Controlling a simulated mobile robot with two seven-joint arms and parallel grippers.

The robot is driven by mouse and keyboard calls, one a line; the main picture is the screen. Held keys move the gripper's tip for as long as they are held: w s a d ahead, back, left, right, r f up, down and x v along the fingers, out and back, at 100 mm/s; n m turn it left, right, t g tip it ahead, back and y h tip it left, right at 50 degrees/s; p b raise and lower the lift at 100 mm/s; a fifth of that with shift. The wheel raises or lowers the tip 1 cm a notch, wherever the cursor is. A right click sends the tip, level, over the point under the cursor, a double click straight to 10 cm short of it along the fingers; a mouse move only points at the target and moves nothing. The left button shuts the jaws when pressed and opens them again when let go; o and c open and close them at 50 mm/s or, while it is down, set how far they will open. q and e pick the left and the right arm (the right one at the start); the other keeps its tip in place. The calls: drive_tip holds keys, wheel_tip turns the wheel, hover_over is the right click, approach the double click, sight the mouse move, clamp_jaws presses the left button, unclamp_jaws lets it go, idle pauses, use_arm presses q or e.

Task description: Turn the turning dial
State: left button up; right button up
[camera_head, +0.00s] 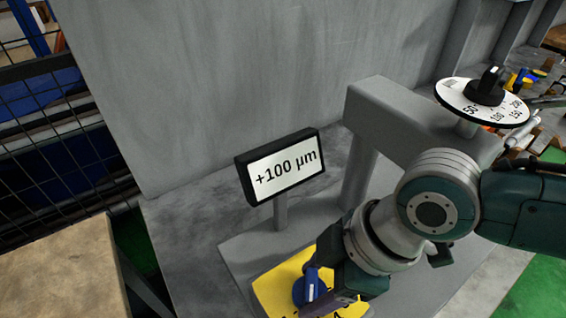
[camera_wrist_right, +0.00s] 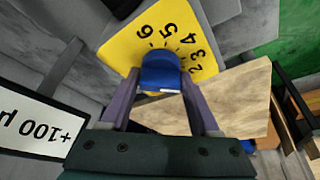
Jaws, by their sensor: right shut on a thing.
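The turning dial is a blue knob (camera_head: 312,284) on a yellow plate (camera_head: 270,289) with black numbers, low in the middle of the head view. In the right wrist view the blue knob (camera_wrist_right: 161,72) sits in front of the yellow plate (camera_wrist_right: 122,48), where numbers from 2 to 6 show. My right gripper (camera_wrist_right: 160,88) is shut on the blue knob, with one purple finger on each side of it. In the head view my right gripper (camera_head: 322,296) covers part of the knob and plate. My left gripper is not in view.
A display (camera_head: 281,166) reading "+100 µm" stands behind the plate. A white round scale with a black knob (camera_head: 486,88) is at the upper right. A grey machine wall (camera_head: 230,80) rises behind. A wooden surface (camera_head: 60,275) is at the lower left.

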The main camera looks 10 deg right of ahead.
drive_tip(key=shift+r+m, duration=0.1)
drive_tip(key=shift+m, duration=0.3)
drive_tip(key=shift+p, duration=0.3)
drive_tip(key=o, duration=1.3)
drive_tip(key=p+v, duration=0.1)
drive_tip(key=v, duration=0.9)
drive_tip(key=shift+s, duration=0.1)
drive_tip(key=shift+a, duration=0.15)
